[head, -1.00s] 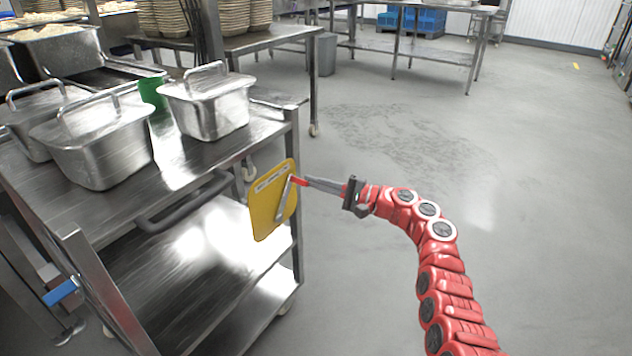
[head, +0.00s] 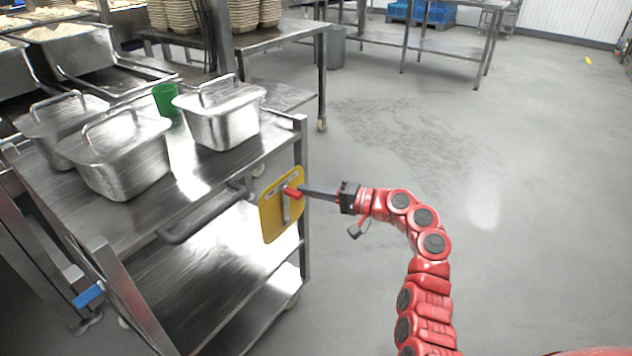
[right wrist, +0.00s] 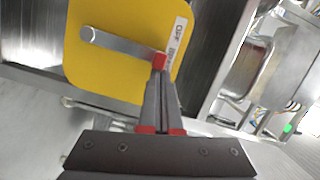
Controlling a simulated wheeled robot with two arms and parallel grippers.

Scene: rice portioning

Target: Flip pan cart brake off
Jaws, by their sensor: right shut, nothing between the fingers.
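The steel pan cart (head: 118,231) stands at the left. My left gripper is not in view.
Lidded steel pans (head: 222,120) and a green cup (head: 167,99) stand on the cart top. A dark push handle (head: 205,215) runs along its front edge. A table with stacked bowls (head: 255,12) is behind. The grey floor to the right is clear.

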